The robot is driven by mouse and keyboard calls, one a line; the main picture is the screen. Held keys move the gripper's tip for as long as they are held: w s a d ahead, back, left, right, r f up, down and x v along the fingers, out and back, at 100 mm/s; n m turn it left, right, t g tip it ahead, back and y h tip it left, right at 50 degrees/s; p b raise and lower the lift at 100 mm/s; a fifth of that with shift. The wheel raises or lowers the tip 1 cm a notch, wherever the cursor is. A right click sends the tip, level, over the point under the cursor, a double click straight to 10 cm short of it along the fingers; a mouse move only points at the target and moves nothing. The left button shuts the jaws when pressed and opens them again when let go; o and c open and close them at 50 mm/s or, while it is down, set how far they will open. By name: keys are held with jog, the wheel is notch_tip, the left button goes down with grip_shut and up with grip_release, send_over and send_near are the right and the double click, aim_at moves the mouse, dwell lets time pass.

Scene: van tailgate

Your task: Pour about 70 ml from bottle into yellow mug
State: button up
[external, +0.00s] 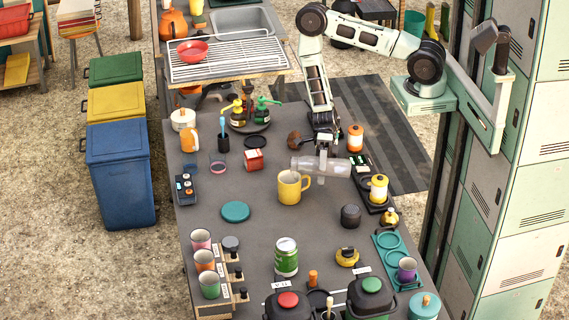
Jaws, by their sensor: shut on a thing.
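The yellow mug (289,189) stands upright on the grey table, its handle to the right. A clear, see-through bottle (338,167) is held nearly horizontal just above and to the right of the mug. Its left end is over or close to the mug's rim. My gripper (322,166) reaches down from the back and is shut on the bottle around its middle. I cannot make out the liquid level in the bottle or in the mug, or any stream between them.
An orange-and-white jar (355,138) and a yellow canister on a scale-like stand (378,189) are close on the right. A red box (254,160) is left of the mug. A teal disc (235,212) lies front left. The table centre in front of the mug is mostly clear.

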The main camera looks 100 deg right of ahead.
notch_tip(320, 180, down, 2)
jog(key=shift+s+f+n+t+b, duration=0.1)
jog(key=shift+f+n+t+b, duration=0.3)
jog(key=shift+b, duration=0.5)
jog(key=shift+s+a+n+b, duration=0.1)
jog(key=shift+s+n+b, duration=0.05)
jog(key=shift+n+b, duration=0.2)
jog(key=shift+r, duration=0.25)
jog(key=shift+s+f+n+t+b, duration=0.3)
jog(key=shift+f+n+b, duration=0.25)
jog(key=shift+f+b, duration=0.15)
jog(key=shift+w+f+n+b, duration=0.15)
jog(key=shift+f+n+b, duration=0.2)
jog(key=shift+n+b, duration=0.2)
jog(key=shift+t, duration=0.3)
